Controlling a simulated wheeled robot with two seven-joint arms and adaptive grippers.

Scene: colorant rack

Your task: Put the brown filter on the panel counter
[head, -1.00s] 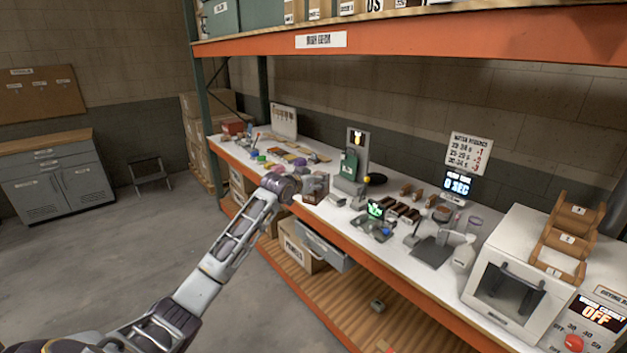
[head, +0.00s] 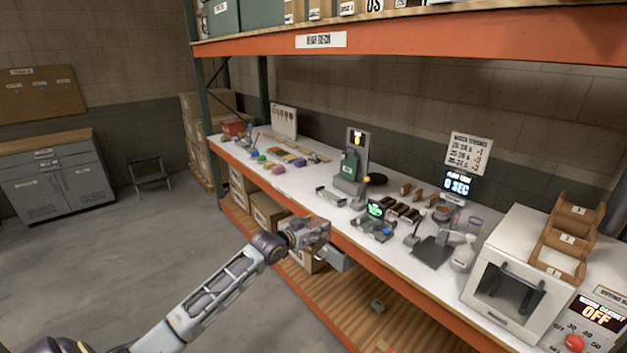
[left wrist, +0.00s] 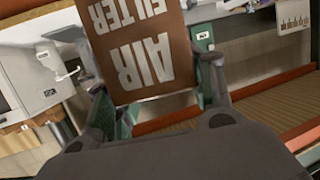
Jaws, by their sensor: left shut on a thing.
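The brown filter (left wrist: 140,50), a flat brown piece with white "AIR FILTER" lettering, fills the upper middle of the left wrist view. My left gripper (head: 316,233) is shut on it, with a finger at each side. In the head view, this gripper is in front of the long workbench's orange front edge, and the filter is too small to make out clearly. A grey cabinet with a bare wooden counter top (head: 40,144) stands at the far left, under a brown wall panel (head: 42,95). My right gripper is not in view.
The long white workbench (head: 300,180) carries several small tools, a green bottle device (head: 348,164) and a white box oven (head: 510,270). An orange shelf beam (head: 420,35) runs above. A step stool (head: 150,172) stands on the floor. The floor at left is open.

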